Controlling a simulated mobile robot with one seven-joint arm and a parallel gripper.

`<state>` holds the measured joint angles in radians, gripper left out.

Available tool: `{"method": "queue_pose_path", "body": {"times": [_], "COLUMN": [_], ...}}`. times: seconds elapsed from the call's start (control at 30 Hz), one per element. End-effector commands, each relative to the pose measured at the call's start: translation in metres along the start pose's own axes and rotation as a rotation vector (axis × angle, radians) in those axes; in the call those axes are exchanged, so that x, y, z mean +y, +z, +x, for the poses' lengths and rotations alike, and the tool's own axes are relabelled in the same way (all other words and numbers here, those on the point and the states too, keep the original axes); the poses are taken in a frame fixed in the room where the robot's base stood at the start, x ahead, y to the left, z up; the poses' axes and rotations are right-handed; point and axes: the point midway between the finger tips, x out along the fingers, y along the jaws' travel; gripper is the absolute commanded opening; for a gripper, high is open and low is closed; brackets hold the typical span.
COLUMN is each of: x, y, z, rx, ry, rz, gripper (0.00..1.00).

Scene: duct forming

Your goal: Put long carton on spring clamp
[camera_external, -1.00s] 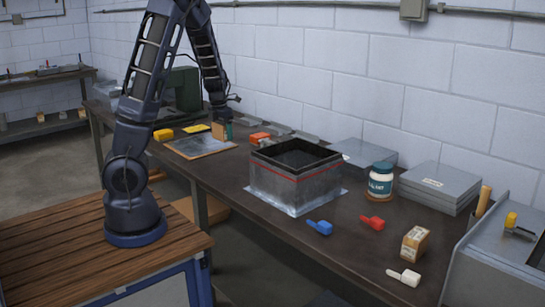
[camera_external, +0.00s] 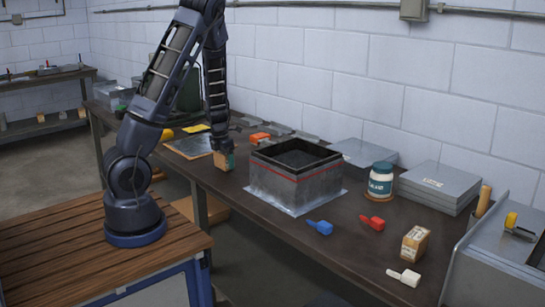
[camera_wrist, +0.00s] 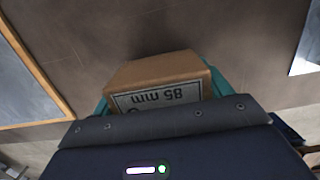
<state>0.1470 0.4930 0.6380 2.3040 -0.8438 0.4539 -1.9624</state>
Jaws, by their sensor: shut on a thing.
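My gripper (camera_external: 222,150) is shut on a brown carton (camera_external: 226,163), held near the bench's front edge, left of the metal box. In the wrist view the carton (camera_wrist: 160,72) sits between the teal fingers (camera_wrist: 160,88), and its label reads "85 mm". Small handled items lie on the right half of the bench: one blue (camera_external: 320,227), one red (camera_external: 372,222) and one white (camera_external: 404,277). They are too small to tell which is a spring clamp. Another carton (camera_external: 415,243), tan with a pale label, stands near the white one.
An open metal duct box (camera_external: 290,185) with a red line stands on a sheet mid-bench. A jar (camera_external: 381,180) and stacked grey panels (camera_external: 438,187) stand behind right. A wood-framed slate board (camera_external: 187,146) lies left. Bench around the coloured items is partly clear.

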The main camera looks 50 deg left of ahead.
Motion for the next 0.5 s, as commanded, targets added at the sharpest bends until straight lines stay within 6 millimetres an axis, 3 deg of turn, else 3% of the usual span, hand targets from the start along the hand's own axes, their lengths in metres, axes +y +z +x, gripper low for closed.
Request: {"method": "queue_pose_path", "body": {"times": [0.13, 0.5], "x": [0.0004, 0.0003], "y": [-0.0015, -0.0015], "z": [0.0101, 0.0123], "rx": [0.0, 0.0], "ry": [0.001, 0.0], "rz": [-0.001, -0.001], "gripper": [0.36, 0.36]}}
